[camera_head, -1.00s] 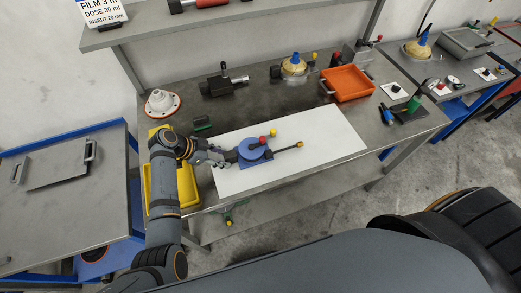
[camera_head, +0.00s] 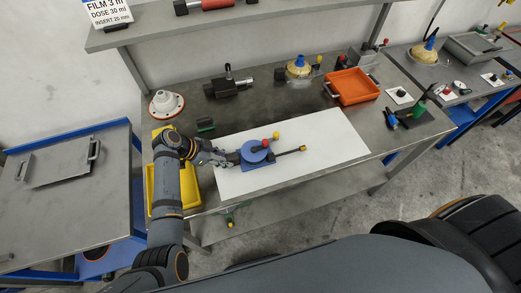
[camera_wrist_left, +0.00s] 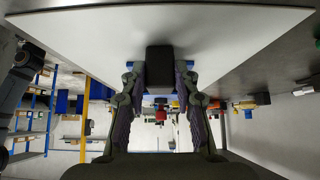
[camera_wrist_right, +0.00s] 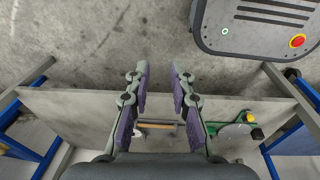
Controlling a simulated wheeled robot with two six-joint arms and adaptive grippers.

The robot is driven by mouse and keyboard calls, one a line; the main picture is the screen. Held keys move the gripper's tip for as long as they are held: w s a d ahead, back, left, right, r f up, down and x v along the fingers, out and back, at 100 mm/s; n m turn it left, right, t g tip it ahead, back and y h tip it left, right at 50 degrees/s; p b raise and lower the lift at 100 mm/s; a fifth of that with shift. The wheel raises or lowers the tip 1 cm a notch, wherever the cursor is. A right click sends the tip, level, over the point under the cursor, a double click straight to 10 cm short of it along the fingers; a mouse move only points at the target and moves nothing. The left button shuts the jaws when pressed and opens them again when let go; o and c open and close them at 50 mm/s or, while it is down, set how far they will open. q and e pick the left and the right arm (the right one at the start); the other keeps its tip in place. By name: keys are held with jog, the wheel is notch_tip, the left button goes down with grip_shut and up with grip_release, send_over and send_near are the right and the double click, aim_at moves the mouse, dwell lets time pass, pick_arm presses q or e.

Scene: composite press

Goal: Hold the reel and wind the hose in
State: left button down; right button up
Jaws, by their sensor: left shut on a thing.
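The blue reel (camera_head: 257,151) lies on a white board (camera_head: 330,140) on the bench. It carries a red knob (camera_head: 264,144) and a yellow knob (camera_head: 276,135). A dark hose with a brass-coloured end (camera_head: 303,149) sticks out to its right. My left gripper (camera_head: 234,157) is at the reel's left side, shut on its black grip block. That black block (camera_wrist_left: 160,68) shows between the fingers in the left wrist view. My right gripper (camera_wrist_right: 160,75) is open and empty in its wrist view, over the floor and away from the reel. It is hidden in the head view.
A yellow bin (camera_head: 158,199) sits by my left arm. A white flanged part (camera_head: 166,104), a black clamp device (camera_head: 230,85) and an orange tray (camera_head: 352,86) stand behind the board. A shelf (camera_head: 240,22) overhangs the back. The board's right part is clear.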

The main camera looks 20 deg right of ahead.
jog(key=shift+a, duration=0.25)
